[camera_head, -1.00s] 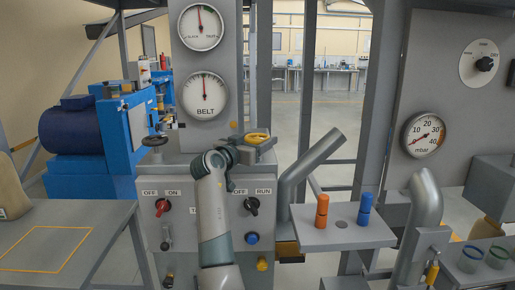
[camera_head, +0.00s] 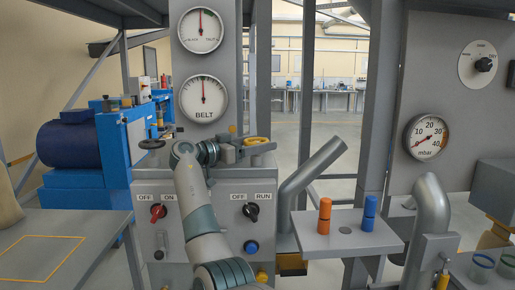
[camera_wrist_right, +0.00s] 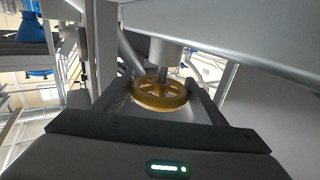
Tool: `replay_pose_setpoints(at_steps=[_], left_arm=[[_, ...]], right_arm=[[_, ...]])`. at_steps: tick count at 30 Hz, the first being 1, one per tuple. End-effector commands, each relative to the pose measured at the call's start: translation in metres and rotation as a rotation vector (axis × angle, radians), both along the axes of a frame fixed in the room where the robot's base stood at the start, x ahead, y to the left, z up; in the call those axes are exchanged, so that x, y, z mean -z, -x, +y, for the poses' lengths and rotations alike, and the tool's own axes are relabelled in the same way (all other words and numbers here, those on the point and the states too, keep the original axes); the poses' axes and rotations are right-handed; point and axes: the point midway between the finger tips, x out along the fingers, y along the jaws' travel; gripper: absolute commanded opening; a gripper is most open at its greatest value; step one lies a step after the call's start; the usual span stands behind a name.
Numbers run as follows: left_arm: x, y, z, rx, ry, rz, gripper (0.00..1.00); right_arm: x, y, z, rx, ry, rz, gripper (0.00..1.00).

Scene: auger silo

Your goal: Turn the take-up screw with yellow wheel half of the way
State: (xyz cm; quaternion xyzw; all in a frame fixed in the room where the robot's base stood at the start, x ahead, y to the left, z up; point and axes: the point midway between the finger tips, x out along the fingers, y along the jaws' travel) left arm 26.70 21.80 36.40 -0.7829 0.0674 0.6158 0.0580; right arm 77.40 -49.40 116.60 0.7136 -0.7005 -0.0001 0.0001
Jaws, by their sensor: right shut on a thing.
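The yellow wheel (camera_head: 257,141) of the take-up screw sits on top of the grey cabinet, below the belt gauges. In the right wrist view the spoked yellow wheel (camera_wrist_right: 160,102) lies between the two fingers of my right gripper (camera_wrist_right: 160,93), with its shaft running up into a grey fitting. My right gripper (camera_head: 246,150) is shut on the wheel, coming from the left in the head view. The SLACK/TAUT gauge (camera_head: 200,32) has its needle nearly straight up. My left gripper is not in view.
A dark handwheel (camera_head: 152,144) stands left on the cabinet. Below are a red switch (camera_head: 158,211), a black switch (camera_head: 250,211) and a blue button (camera_head: 251,247). The BELT dial (camera_head: 204,99) hangs above. A grey pipe (camera_head: 312,180) and a shelf (camera_head: 344,228) stand to the right.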

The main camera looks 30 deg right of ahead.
Motion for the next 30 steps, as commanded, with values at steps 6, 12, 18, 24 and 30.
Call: replay_pose_setpoints(at_steps=[6,12,18,24,30], left_arm=[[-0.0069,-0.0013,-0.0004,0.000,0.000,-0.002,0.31],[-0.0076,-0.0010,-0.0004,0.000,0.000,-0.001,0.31],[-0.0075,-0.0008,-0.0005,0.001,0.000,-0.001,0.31],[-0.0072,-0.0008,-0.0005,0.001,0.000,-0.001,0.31],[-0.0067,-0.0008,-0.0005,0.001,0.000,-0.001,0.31]], right_arm=[[-0.0055,0.0001,-0.0009,0.025,0.007,-0.003,0.42],[-0.0057,0.0002,-0.0008,0.028,0.007,-0.004,0.42],[-0.0055,0.0002,-0.0008,0.027,0.006,-0.004,0.72],[-0.0030,0.0001,-0.0004,0.028,0.003,-0.002,0.83],[-0.0013,0.0000,0.0008,0.028,0.002,-0.001,0.83]])
